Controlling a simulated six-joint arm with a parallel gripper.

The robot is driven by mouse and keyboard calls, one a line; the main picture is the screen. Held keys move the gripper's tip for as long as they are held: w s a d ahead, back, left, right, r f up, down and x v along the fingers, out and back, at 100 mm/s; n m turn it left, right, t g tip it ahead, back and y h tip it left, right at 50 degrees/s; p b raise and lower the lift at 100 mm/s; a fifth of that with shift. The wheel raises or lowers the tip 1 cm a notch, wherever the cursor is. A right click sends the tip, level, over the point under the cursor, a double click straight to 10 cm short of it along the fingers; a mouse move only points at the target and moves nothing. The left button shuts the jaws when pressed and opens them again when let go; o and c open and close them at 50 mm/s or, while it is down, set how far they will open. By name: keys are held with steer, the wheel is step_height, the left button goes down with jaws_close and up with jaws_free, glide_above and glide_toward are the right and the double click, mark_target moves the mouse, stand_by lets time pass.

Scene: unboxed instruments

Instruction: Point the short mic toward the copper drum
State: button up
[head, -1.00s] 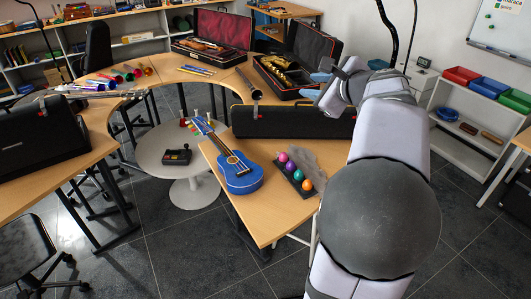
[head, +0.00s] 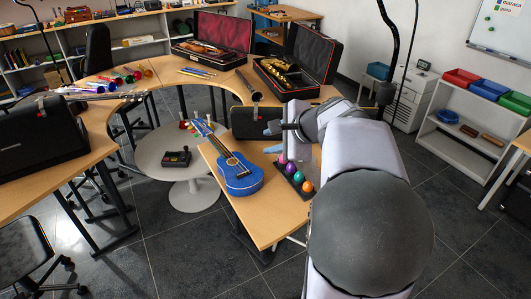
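I cannot make out a copper drum in the head view. A dark cylinder (head: 385,93) hangs at the lower end of a curved black neck beyond my arm; it may be a mic, but I cannot tell whether it is the short one. My gripper (head: 271,139) is over the front table, in front of the low black case (head: 247,120). Its two blue fingertips are apart, with nothing visible between them. My arm hides part of the table and whatever lies behind it.
A blue ukulele (head: 240,173) lies left of my gripper. A dark tray (head: 280,170) with coloured balls lies below it. An open case with brass (head: 296,66) stands behind. A round white table (head: 155,148) is at left. A white shelf (head: 462,135) is at right.

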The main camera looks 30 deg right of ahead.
steer(key=shift+s+a+f+n+g, duration=0.25)
steer(key=shift+a+f+n, duration=0.1)
steer(key=shift+a+f, duration=0.25)
steer(key=shift+s+a+f+n+g, duration=0.1)
steer(key=shift+a+f+n+g, duration=0.2)
steer(key=shift+a+f, duration=0.3)
